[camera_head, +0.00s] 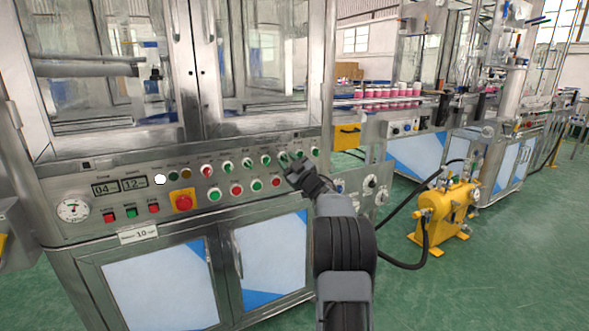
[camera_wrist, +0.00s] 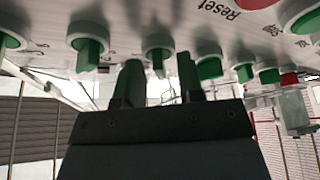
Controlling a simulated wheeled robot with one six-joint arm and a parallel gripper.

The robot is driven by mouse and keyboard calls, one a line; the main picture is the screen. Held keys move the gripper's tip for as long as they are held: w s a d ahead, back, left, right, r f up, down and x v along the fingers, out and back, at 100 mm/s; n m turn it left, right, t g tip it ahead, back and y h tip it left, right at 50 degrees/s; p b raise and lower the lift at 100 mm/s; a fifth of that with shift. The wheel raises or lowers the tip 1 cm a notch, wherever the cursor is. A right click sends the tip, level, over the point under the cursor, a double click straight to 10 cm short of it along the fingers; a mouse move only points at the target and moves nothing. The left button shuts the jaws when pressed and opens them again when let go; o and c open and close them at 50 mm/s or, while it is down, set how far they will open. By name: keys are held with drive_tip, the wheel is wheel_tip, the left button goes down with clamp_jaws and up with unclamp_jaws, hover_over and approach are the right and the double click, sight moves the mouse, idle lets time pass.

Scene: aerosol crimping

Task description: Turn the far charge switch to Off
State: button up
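A row of green selector switches (camera_head: 247,163) runs along the upper part of the steel control panel. Their labels are too small to read in the head view, so I cannot tell which one is the far charge switch. My gripper (camera_head: 287,167) is at the right part of this row and partly hides the switches there. In the wrist view, my gripper (camera_wrist: 160,82) has its two fingers apart. One green switch knob (camera_wrist: 158,58) shows between the fingertips, with gaps visible on both sides. I cannot tell whether the fingers reach around it.
Other green knobs (camera_wrist: 88,47) stand close beside the fingers. Below the row are push buttons (camera_head: 237,190) and a red emergency stop (camera_head: 183,202) on a yellow plate. A yellow pump (camera_head: 446,213) with black hoses stands on the floor at right.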

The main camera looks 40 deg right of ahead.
drive_tip(key=p+v, duration=0.1)
drive_tip(key=v, duration=1.2)
drive_tip(key=shift+s+p, duration=0.3)
drive_tip(key=shift+p, duration=0.05)
drive_tip(key=a+r+m+g+h+p, duration=0.65)
drive_tip(key=a+r+p, duration=0.55)
drive_tip(key=r+p, duration=0.45)
drive_tip(key=s+a+r+g+y+p, duration=0.1)
drive_tip(key=s+a+g+y+p, duration=0.1)
drive_tip(key=s+a+g+p, duration=0.4)
drive_tip(key=s+a+r+g+y+p, duration=0.2)
drive_tip(key=s+a+g+p, duration=0.3)
drive_tip(key=s+a+p, duration=0.5)
drive_tip(key=s+a+y, duration=0.1)
drive_tip(key=s+a, duration=0.3)
drive_tip(key=s, duration=0.1)
drive_tip(key=shift+a+r+m+g, duration=0.3)
drive_tip(key=shift+a+m+g, duration=0.05)
